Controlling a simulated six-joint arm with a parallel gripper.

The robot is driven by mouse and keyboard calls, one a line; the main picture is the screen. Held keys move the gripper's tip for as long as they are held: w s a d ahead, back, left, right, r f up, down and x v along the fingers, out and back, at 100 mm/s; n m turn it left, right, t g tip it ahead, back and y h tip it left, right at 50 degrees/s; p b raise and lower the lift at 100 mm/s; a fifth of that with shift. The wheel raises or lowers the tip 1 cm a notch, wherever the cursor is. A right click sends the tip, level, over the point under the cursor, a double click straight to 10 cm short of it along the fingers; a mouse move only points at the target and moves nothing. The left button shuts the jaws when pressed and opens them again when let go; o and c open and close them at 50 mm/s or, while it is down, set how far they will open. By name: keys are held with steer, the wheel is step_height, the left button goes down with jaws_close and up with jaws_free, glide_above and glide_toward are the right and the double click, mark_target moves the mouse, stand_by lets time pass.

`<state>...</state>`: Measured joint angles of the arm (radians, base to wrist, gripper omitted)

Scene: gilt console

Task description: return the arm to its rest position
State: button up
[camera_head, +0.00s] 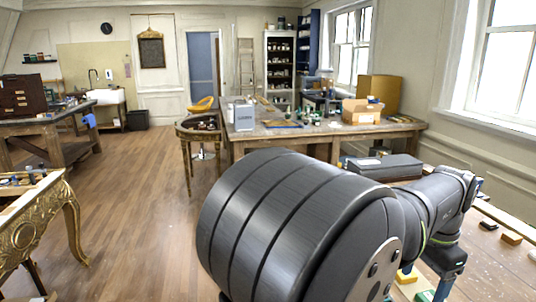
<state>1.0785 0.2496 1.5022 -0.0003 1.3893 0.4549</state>
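My own dark grey arm fills the lower middle and right of the head view, bent above a wooden workbench (490,262) on the right. Its big rounded link is close to the camera and its thinner links reach to the right. A blue upright piece under the last dark link looks like part of my gripper (443,289), low over the bench. The bottom edge and my arm hide most of it, so I cannot see whether it is open or holds anything.
Small blocks lie on the bench: a yellow one (405,277), an orange one (511,238) and a dark one (488,224). A dark grey case (384,167) lies behind my arm. A gilt console (50,215) stands left. Open wooden floor (140,200) lies between.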

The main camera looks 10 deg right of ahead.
steer(key=w+a+f, duration=0.1)
steer(key=w+f, duration=0.3)
steer(key=w, duration=0.3)
steer(key=shift+f, duration=0.15)
steer(key=s+d+r+m, duration=0.3)
steer(key=s+d+m, duration=0.2)
steer(key=s, duration=0.3)
steer(key=shift+d+r+m, duration=0.25)
steer(key=shift+r+m, duration=0.15)
steer(key=shift+m, duration=0.3)
steer(key=shift+a, duration=0.1)
stand_by(0.4)
